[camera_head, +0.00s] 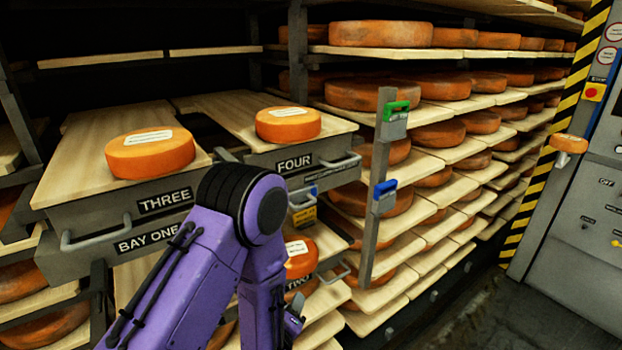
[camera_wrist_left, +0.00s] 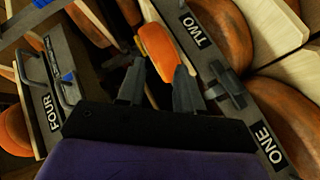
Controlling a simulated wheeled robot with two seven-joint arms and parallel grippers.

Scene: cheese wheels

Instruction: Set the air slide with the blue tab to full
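A grey slide box with a blue tab (camera_head: 384,190) is on an upright metal post, right of drawer FOUR. A slide box with a green tab (camera_head: 396,108) is above it on the same post. Another small blue-topped fitting with a yellow label (camera_head: 304,216) hangs by drawer FOUR. In the wrist view my left gripper (camera_wrist_left: 158,88) is open, with an orange cheese wheel (camera_wrist_left: 157,52) beyond the fingers. A blue piece (camera_wrist_left: 68,76) shows by drawer FOUR. My right gripper is out of view.
Drawers THREE (camera_head: 163,203) and FOUR (camera_head: 294,163) stick out, each with a cheese wheel on top. Drawer TWO (camera_head: 298,283) is below. Shelves of cheese wheels (camera_head: 446,135) run back behind the post. A striped cabinet (camera_head: 590,215) stands right, with open floor (camera_head: 470,315) before it.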

